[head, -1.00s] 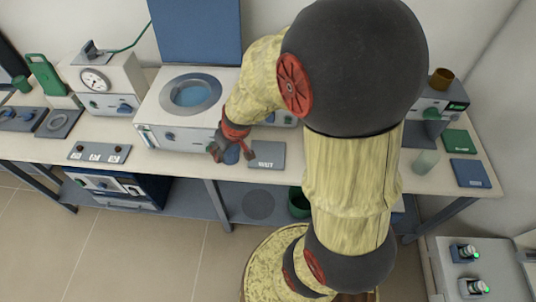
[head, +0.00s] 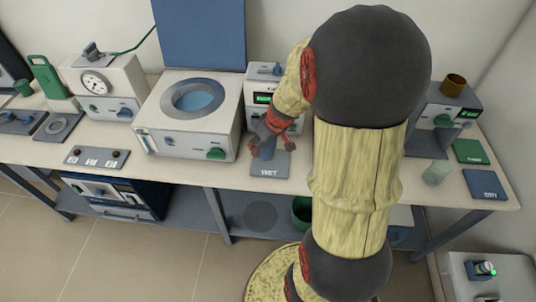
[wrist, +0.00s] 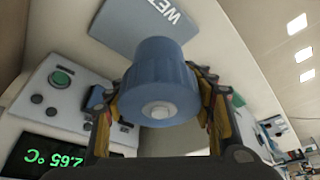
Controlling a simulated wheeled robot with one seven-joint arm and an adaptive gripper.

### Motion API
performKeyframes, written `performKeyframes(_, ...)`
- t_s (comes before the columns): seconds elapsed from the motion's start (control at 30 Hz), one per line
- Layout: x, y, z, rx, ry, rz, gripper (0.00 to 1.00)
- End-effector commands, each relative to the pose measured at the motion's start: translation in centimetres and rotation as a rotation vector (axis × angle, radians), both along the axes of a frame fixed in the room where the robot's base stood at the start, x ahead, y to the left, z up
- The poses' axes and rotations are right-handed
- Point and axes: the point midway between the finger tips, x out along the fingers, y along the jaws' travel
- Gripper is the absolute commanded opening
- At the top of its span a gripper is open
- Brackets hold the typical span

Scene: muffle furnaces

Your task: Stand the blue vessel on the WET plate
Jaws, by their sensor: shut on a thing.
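The blue vessel (wrist: 158,75) is held between the fingers of my gripper (wrist: 158,92), which is shut on it. In the head view the vessel (head: 267,152) is small and partly hidden by my gripper (head: 272,142). It appears over the back part of the grey WET plate (head: 268,171), on the front of the bench.
A white bath with a round blue opening (head: 198,98) stands left of the plate. A device with a green display (head: 262,98) stands close behind it. A clear beaker (head: 436,172), a green plate (head: 473,151) and a blue plate (head: 485,184) lie to the right.

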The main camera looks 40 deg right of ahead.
Motion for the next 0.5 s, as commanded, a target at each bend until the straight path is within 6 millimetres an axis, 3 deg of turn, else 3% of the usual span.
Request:
performKeyframes(0.1,0.4,-1.4,-1.8,-0.001,-0.002,-0.004,0.10)
performKeyframes(0.5,0.8,-3.2,-3.8,-0.001,-0.003,-0.003,0.10)
